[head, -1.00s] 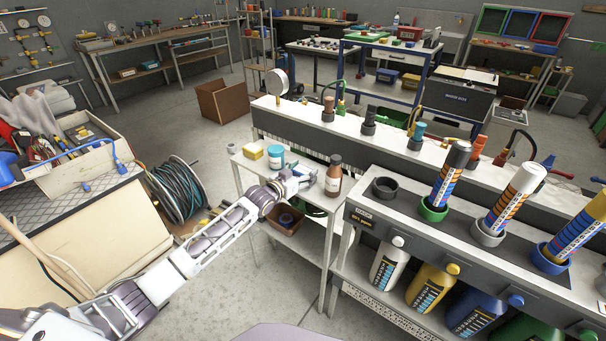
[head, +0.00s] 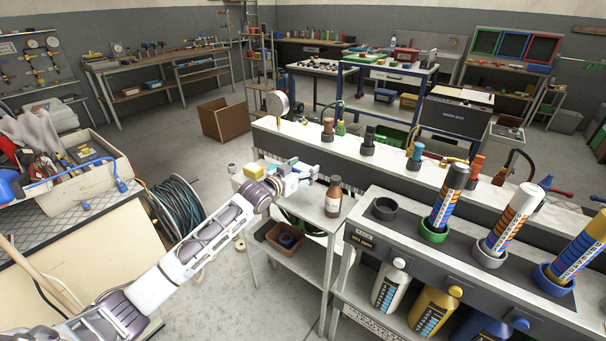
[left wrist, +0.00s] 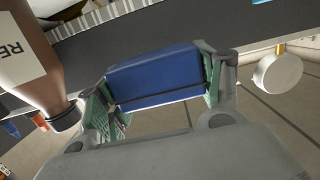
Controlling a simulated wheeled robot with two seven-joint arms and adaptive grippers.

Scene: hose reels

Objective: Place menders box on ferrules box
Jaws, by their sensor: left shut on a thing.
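My left gripper (head: 308,174) is over the small white side table, beside the brown bottle. In the left wrist view its two green-padded fingers (left wrist: 158,100) are shut on a blue box (left wrist: 153,75), one finger at each end. No label on this box can be read, so I cannot tell for sure that it is the menders box. I cannot identify the ferrules box; a blue box (head: 385,96) and a yellow box (head: 409,101) sit on the blue-framed cart's lower shelf. My right gripper is out of view.
A brown bottle (head: 333,197) stands close to the left gripper; it also shows in the left wrist view (left wrist: 32,60). A long bench (head: 400,168) with upright fittings lies behind. A hose reel (head: 175,212) and an open brown carton (head: 224,119) stand on the floor.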

